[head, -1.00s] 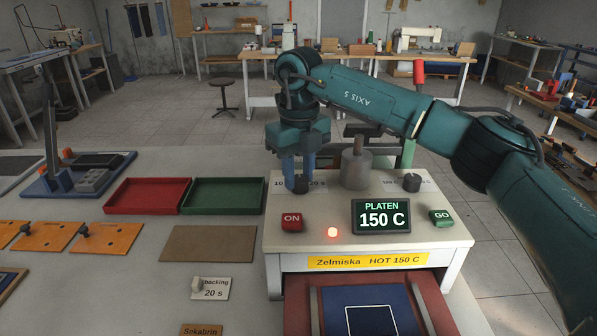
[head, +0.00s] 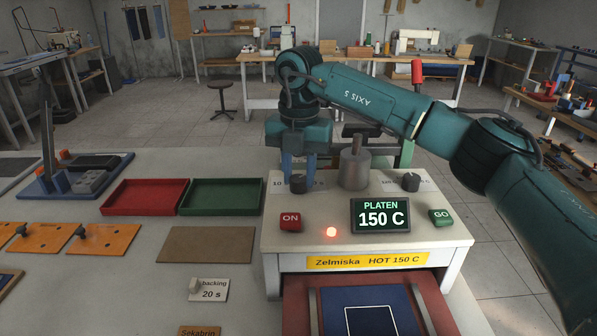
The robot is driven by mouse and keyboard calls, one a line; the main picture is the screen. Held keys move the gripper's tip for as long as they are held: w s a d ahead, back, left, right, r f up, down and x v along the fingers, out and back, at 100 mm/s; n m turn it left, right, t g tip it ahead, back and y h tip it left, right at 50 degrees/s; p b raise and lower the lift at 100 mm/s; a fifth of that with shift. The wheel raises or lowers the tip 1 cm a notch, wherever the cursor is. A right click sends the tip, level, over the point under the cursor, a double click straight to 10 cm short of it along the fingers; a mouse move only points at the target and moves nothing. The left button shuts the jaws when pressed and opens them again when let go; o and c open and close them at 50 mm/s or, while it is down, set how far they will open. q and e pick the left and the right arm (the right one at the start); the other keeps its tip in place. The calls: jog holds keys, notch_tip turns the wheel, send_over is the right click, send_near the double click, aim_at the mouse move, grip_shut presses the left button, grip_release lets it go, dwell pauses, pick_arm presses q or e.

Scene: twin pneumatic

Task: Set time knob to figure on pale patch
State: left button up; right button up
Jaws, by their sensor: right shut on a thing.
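The time knob (head: 299,184) is a small dark knob at the back left of the press top, on a pale scale whose figures are partly covered. My right gripper (head: 299,178) points down over it, with its blue fingers shut on the knob's two sides. The knob's pointer cannot be made out. The pale patch (head: 208,290) lies on the table left of the press and reads "backing 20 s", with a small pale peg-like piece at its upper left. My left gripper is not in view.
The press (head: 455,250) shows "PLATEN 150 C" and a lit red lamp (head: 331,232). A second dark knob (head: 411,182) and a grey cylinder (head: 355,168) stand right of my gripper. Red (head: 103,210) and green (head: 181,210) trays and a brown board (head: 206,245) lie left.

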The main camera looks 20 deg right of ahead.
aim_at(300, 177)
jog(key=shift+m, duration=1.1)
jog(key=o, duration=1)
jog(key=shift+c, duration=0.2)
notch_tip(300, 177, up, 13)
jog(key=shift+s, duration=0.1)
